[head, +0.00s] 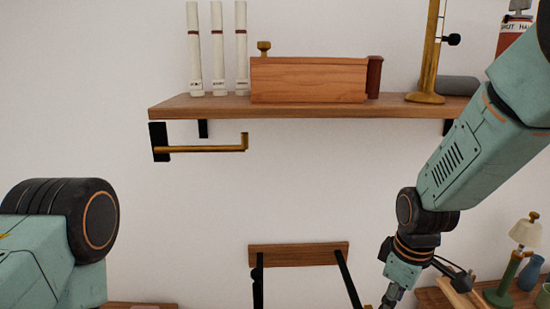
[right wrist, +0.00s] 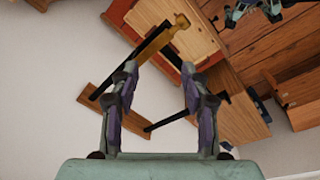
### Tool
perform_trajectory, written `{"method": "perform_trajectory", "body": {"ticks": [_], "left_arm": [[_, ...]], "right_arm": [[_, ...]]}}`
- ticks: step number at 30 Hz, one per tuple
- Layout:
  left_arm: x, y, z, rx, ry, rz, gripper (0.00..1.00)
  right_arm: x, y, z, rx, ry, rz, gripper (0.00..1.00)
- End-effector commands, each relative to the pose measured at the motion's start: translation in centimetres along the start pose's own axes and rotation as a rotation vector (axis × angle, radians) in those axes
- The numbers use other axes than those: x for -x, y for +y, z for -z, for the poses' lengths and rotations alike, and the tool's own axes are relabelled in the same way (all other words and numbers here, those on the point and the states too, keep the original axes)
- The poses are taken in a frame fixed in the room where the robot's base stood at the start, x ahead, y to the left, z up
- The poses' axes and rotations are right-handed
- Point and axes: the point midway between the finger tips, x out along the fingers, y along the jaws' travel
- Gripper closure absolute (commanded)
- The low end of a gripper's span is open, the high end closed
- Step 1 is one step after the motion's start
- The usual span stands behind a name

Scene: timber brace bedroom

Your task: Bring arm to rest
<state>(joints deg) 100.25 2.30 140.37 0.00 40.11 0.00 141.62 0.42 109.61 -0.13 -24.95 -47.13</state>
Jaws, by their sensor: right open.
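My right arm comes in from the right in the head view, and its gripper (head: 390,298) hangs low, cut off by the bottom edge. In the right wrist view my right gripper (right wrist: 160,72) is open, its two fingers apart with nothing held between them. A brass bar (right wrist: 160,38) lies beyond the fingertips; I cannot tell how far. A wooden rail (head: 298,254) with two black bars stands on the wall left of my right gripper. A brass swing arm (head: 205,149) on a black plate sticks out under the shelf. Only part of my left arm shows at lower left; its gripper is out of view.
A wall shelf (head: 300,106) holds white candle-like sticks (head: 217,50), a wooden box (head: 308,80), a brass stand (head: 427,60) and a grey object (head: 458,86). A lower surface at right carries a small green lamp (head: 512,262) and vases. The wall between is bare.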

Motion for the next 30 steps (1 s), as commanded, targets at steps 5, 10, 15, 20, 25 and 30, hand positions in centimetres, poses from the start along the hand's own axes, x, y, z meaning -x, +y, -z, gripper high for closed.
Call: {"method": "perform_trajectory", "body": {"ticks": [5,10,15,20,25,30], "left_arm": [[0.0,0.0,0.0,0.000,0.000,0.000,0.19],[0.0,0.0,0.0,0.000,0.000,0.000,0.19],[0.0,0.0,0.0,0.000,0.000,0.000,0.19],[0.0,0.0,0.0,0.000,0.000,0.000,0.19],[0.0,0.0,0.0,0.000,0.000,0.000,0.19],[0.0,0.0,0.0,0.000,0.000,0.000,0.19]], "right_arm": [[-0.9,0.1,0.1,0.000,0.001,-0.001,0.54],[-0.7,0.2,0.2,0.000,0.001,-0.001,0.54],[-0.7,0.2,0.2,0.000,0.001,-0.001,0.54],[-0.1,0.1,0.1,0.000,0.002,-0.002,0.54],[2.4,0.1,0.1,0.000,0.003,-0.003,0.54],[5.3,0.0,0.0,0.000,0.002,-0.002,0.54]]}}
